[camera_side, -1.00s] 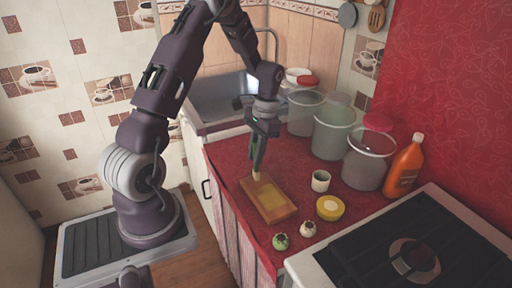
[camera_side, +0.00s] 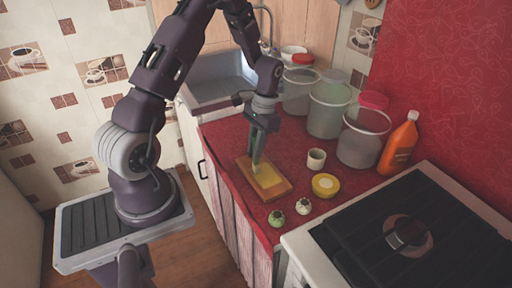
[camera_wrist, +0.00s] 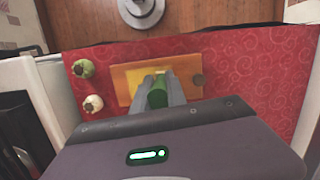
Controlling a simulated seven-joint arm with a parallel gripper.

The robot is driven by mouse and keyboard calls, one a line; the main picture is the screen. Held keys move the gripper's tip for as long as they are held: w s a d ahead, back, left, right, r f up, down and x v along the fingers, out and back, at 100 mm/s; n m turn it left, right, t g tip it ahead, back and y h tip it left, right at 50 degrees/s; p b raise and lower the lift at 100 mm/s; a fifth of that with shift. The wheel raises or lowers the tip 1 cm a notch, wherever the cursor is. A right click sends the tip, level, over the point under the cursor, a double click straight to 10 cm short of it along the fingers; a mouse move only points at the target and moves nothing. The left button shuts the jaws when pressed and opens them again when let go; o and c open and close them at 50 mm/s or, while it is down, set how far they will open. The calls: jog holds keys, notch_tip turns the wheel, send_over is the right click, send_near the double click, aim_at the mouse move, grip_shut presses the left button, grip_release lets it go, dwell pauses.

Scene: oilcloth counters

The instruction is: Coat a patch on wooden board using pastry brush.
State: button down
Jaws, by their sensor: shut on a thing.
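My gripper (camera_side: 259,152) is shut on the green handle of the pastry brush (camera_wrist: 158,98) and points down over the board. The pale bristles (camera_side: 256,170) are low at the board's surface, left of its middle in the side view; I cannot tell exact contact. The wooden board (camera_side: 281,194) lies flat on the red counter. It also shows in the wrist view (camera_wrist: 120,84), with a round dark spot near its right end. A yellow patch (camera_side: 269,178) covers part of the board's top. The fingers (camera_wrist: 160,88) hide part of the board in the wrist view.
Right of the board stand a small white cup (camera_side: 316,159) and a yellow-lidded round tub (camera_side: 325,185). A green ball-like item (camera_side: 277,218) and a white one (camera_side: 303,206) lie in front. Large jars (camera_side: 363,138), an orange bottle (camera_side: 400,145) and the stove (camera_side: 390,240) lie farther right.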

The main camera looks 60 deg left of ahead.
jog(key=shift+a, duration=1.25)
notch_tip(320, 180, up, 8)
jog(key=shift+f, duration=0.2)
